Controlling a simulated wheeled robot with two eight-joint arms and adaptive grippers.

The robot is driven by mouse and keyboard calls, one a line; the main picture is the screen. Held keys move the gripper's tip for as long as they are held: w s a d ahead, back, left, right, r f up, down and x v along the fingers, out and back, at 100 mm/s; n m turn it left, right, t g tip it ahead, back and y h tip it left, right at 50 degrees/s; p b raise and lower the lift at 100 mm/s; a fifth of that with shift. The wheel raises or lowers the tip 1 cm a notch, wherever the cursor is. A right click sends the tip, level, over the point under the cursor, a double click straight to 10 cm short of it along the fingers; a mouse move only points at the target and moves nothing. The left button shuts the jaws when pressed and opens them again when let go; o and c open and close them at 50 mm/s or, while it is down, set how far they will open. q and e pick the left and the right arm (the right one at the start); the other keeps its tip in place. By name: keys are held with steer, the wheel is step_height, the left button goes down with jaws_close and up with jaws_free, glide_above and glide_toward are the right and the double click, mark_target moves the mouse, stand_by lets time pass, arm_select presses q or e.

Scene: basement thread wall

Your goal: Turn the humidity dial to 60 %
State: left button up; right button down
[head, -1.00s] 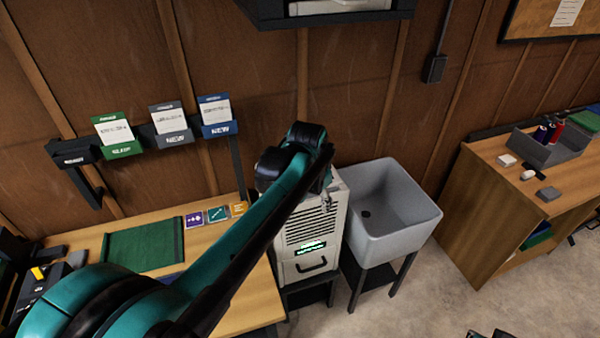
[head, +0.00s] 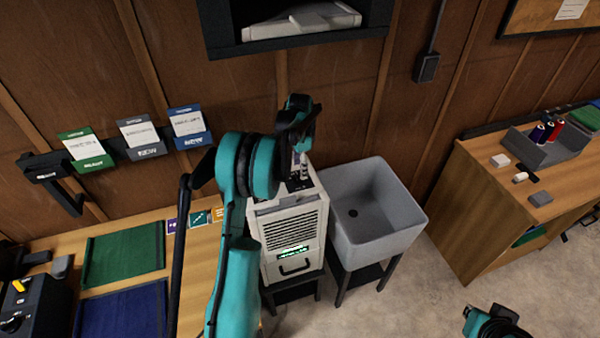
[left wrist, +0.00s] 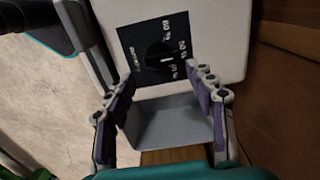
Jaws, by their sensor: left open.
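The white dehumidifier (head: 295,235) stands beside the sink, with a lit green display on its front. In the left wrist view its top carries a black dial panel (left wrist: 137,42) with white markings around a round dark dial (left wrist: 160,57). A pale pointer mark shows on the dial, but I cannot read the numbers. My left gripper (left wrist: 165,100) is open and empty, with its fingers apart and the dial showing beyond them. In the head view this gripper (head: 298,172) is over the dehumidifier's top, and the arm partly hides it. A part of my right arm shows at the bottom right.
The grey sink (head: 385,215) stands right of the dehumidifier. A dark shelf (head: 225,35) hangs on the wall above. A workbench (head: 195,255) with green and blue mats lies left.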

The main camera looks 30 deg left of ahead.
mark_target(298, 175)
arm_select(q)
steer(key=shift+s+a+f, duration=0.2)
steer(key=shift+s+f, duration=0.05)
steer(key=shift+f, duration=0.3)
steer(key=shift+s+a+f, duration=0.2)
steer(key=shift+f, duration=0.7)
steer(key=shift+w+f, duration=0.2)
steer(key=shift+w+d, duration=0.1)
steer(key=shift+d, duration=0.1)
steer(key=shift+s+r, duration=0.1)
steer(key=shift+s, duration=0.1)
steer(key=shift+c, duration=0.9)
steer(key=c, duration=1)
arm_select(e)
steer(key=shift+s+a, duration=0.25)
steer(key=shift+s, duration=0.05)
